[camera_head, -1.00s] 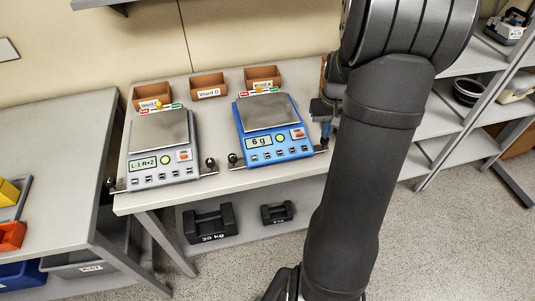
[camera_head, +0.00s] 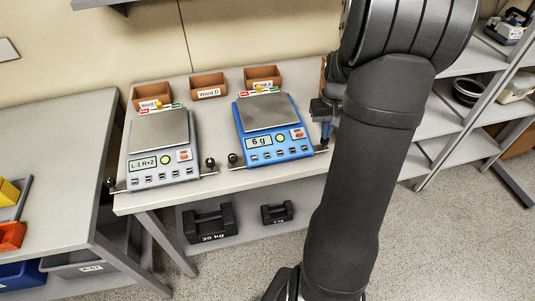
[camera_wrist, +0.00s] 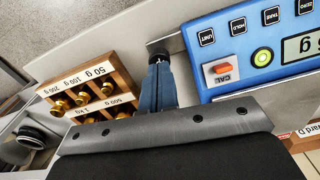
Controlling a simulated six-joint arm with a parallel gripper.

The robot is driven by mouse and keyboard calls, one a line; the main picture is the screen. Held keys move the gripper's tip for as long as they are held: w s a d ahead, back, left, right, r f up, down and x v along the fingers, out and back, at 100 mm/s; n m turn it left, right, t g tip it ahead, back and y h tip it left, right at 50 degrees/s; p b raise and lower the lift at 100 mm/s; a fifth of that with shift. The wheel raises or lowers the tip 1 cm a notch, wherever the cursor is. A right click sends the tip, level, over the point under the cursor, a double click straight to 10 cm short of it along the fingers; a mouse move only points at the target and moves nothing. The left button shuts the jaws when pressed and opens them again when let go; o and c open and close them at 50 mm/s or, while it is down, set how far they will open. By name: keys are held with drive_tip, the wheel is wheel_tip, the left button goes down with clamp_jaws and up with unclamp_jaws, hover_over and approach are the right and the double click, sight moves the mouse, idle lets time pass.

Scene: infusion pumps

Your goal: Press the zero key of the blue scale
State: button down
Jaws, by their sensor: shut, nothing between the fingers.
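The blue scale (camera_head: 272,128) stands on the bench in the head view. Its display (camera_head: 259,142) reads 6 g and its plate is empty. In the wrist view its front panel (camera_wrist: 240,48) fills the upper right, with keys marked UNIT (camera_wrist: 207,37), HOLD, TARE and ZERO. The ZERO key (camera_wrist: 304,6) is at the top edge, partly cut off. My gripper (camera_wrist: 158,54) is shut and empty, beside the scale at the UNIT end, apart from the ZERO key. In the head view my gripper (camera_head: 326,138) is right of the scale, partly hidden by my arm.
A grey scale (camera_head: 160,150) stands left of the blue one. Small brown bins (camera_head: 208,86) line the back. A wooden weight box (camera_wrist: 90,88) with brass weights lies beside my gripper in the wrist view. Dark weights (camera_head: 210,222) sit on the shelf below.

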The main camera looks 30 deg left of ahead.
drive_tip(key=shift+s+a+n+h, duration=0.25)
drive_tip(key=shift+s+n+h, duration=0.05)
drive_tip(key=shift+s, duration=0.2)
drive_tip(key=s+a+r+n+t+h, duration=0.1)
drive_tip(key=s+a+n+t+h, duration=0.25)
drive_tip(key=s+n, duration=0.3)
wheel_tip(320, 180, up, 6)
drive_tip(key=n+t+y, duration=0.4)
drive_tip(key=n+t, duration=0.4)
drive_tip(key=n, duration=0.1)
hover_over(266, 162)
drive_tip(key=s+d, duration=0.1)
drive_tip(key=s, duration=0.1)
drive_tip(key=shift+w+d+f, duration=0.15)
drive_tip(key=shift+d+f, duration=0.05)
drive_tip(key=shift+w+a+f, duration=0.25)
drive_tip(key=shift+w+f, duration=0.05)
drive_tip(key=shift+f, duration=1.1)
drive_tip(key=shift+w+a+f, duration=0.25)
drive_tip(key=shift+a+f, duration=0.05)
drive_tip(key=shift+f, duration=1.15)
drive_tip(key=shift+w+a+f, duration=0.25)
drive_tip(key=shift+w+f, duration=0.05)
drive_tip(key=shift+f, duration=1.1)
drive_tip(key=shift+a+f, duration=0.1)
drive_tip(key=shift+f, duration=0.3)
